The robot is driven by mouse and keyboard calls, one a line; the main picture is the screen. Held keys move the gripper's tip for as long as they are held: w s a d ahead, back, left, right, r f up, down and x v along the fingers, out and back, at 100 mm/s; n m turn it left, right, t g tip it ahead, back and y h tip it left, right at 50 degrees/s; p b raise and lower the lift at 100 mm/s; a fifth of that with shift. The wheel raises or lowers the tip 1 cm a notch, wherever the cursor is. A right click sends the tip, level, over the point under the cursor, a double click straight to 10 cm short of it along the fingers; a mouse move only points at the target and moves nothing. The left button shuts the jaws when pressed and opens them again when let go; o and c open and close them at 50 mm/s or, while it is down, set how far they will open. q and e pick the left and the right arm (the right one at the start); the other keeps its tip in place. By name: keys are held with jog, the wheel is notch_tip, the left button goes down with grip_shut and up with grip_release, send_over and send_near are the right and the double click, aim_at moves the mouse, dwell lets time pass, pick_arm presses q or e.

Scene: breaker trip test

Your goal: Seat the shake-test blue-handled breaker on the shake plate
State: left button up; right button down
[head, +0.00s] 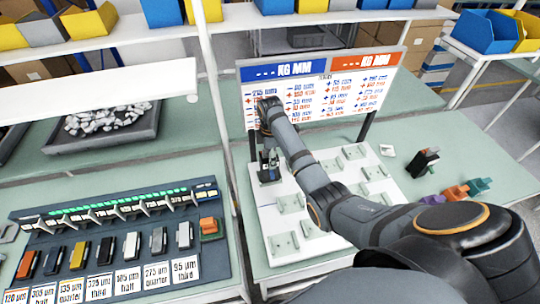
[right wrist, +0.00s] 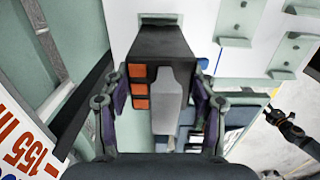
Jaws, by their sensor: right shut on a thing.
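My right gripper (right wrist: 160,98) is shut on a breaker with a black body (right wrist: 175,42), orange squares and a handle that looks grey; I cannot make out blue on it. The fingers are on both sides of it. In the head view the right gripper (head: 267,157) and the dark breaker are small, at the far left of a white plate (head: 323,193) with several pale grey-green holders. In the right wrist view the breaker's far end is close to a pale green holder (right wrist: 160,19); I cannot tell whether it is seated.
A sign board (head: 325,92) stands behind the plate. A rack (head: 60,262) of several breakers with labels is at lower left. A black breaker (head: 422,162) and orange, teal and purple pieces lie on the right table. A dark tray (head: 140,128) is at back left.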

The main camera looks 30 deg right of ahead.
jog(key=shift+f, duration=0.5)
jog(key=shift+c, duration=1.7)
grip_release()
notch_tip(320, 180, up, 8)
jog(key=shift+f, duration=0.25)
